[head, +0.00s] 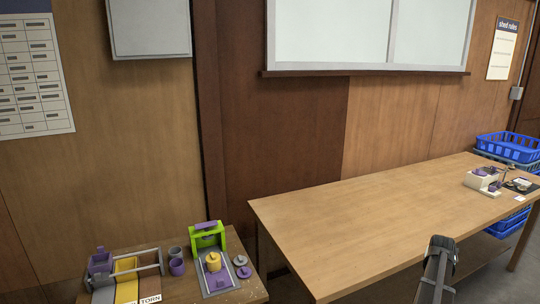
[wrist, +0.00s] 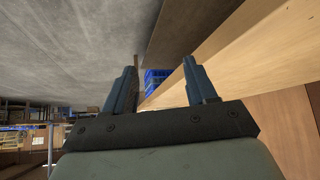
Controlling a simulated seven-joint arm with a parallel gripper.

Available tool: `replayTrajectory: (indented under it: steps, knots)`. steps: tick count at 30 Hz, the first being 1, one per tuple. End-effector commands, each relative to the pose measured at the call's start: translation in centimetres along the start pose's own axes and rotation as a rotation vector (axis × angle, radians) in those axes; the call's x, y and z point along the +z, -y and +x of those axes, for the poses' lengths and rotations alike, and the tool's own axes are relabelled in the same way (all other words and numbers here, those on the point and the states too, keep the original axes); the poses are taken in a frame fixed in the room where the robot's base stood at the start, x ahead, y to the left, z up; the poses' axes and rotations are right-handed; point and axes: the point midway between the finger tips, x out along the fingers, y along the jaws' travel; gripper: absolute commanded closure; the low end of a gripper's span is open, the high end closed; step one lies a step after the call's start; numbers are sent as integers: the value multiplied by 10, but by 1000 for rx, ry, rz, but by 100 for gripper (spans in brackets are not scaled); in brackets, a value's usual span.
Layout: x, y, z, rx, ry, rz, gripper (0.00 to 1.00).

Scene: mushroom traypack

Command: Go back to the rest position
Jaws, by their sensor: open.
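My gripper (wrist: 160,68) is open in the wrist view, with its two dark fingers apart and nothing held between them. The wrist view is tilted: past the fingers it shows grey floor, the edge of a wooden table (wrist: 235,45) and a blue crate (wrist: 157,77) in the distance. In the head view, a dark grey end part of my arm (head: 437,265) rises at the bottom right, in front of the long wooden table (head: 370,215). Its fingers cannot be made out there.
A low bench at the bottom left holds a green frame (head: 221,233), a yellow piece (head: 213,261), purple and grey cups and a divided tray (head: 153,246). A pale device (head: 482,182) stands at the long table's far right. Blue crates (head: 508,148) stand beyond. The table's middle is clear.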

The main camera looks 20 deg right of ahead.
Motion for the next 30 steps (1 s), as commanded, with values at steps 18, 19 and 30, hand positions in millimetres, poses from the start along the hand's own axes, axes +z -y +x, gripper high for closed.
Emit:
replayTrajectory:
  steps: [18, 19, 30]
  knots:
    - [183, 94, 51, -4, 296, -10, 43]
    - [198, 100, 53, -1, 319, -13, 43]
    - [383, 150, 55, 78, 590, -60, 43]
